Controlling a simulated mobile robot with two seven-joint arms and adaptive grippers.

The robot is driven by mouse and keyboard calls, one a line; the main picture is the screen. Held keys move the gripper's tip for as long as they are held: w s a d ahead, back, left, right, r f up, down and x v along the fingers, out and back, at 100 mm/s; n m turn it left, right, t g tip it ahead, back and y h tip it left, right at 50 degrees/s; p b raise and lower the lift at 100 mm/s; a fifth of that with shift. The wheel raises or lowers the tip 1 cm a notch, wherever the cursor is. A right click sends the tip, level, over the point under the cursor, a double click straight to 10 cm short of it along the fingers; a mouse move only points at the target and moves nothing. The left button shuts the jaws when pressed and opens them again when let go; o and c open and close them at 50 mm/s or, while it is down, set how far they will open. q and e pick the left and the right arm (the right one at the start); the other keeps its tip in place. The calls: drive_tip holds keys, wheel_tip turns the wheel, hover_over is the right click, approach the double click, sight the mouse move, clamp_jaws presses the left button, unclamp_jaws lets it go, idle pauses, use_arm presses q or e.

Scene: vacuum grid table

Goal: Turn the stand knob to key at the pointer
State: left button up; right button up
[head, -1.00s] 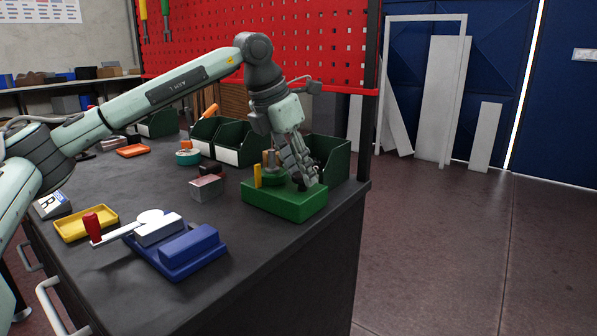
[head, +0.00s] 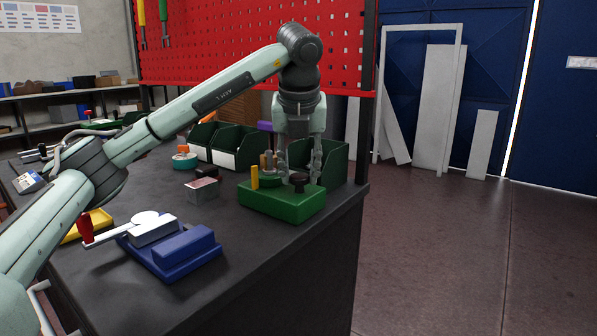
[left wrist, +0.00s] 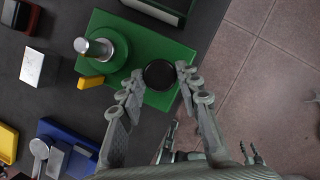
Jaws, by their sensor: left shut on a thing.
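The green stand (head: 283,207) sits near the table's right corner. It carries a black round knob (head: 299,181), a yellow upright piece (head: 255,177) and a green disc with a metal post. In the left wrist view the black knob (left wrist: 159,74) is between my fingertips, with the green disc (left wrist: 108,50) and yellow piece (left wrist: 91,82) to its left. My left gripper (head: 300,179) points down over the stand and is shut on the knob, one finger on each side. It also shows in the left wrist view (left wrist: 160,73).
Green bins (head: 235,146) stand behind the stand. A small metal block (head: 202,190) lies left of it. A blue fixture (head: 172,252) with a red-handled lever is at the front. The table edge is close on the right, with open floor beyond.

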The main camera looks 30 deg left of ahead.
use_arm(q)
drive_tip(key=shift+n+y, duration=0.3)
drive_tip(key=shift+n, duration=0.5)
drive_tip(key=o, duration=1.1)
drive_tip(key=shift+o, duration=0.2)
drive_tip(key=v, duration=1.2)
drive_tip(key=shift+w, duration=0.2)
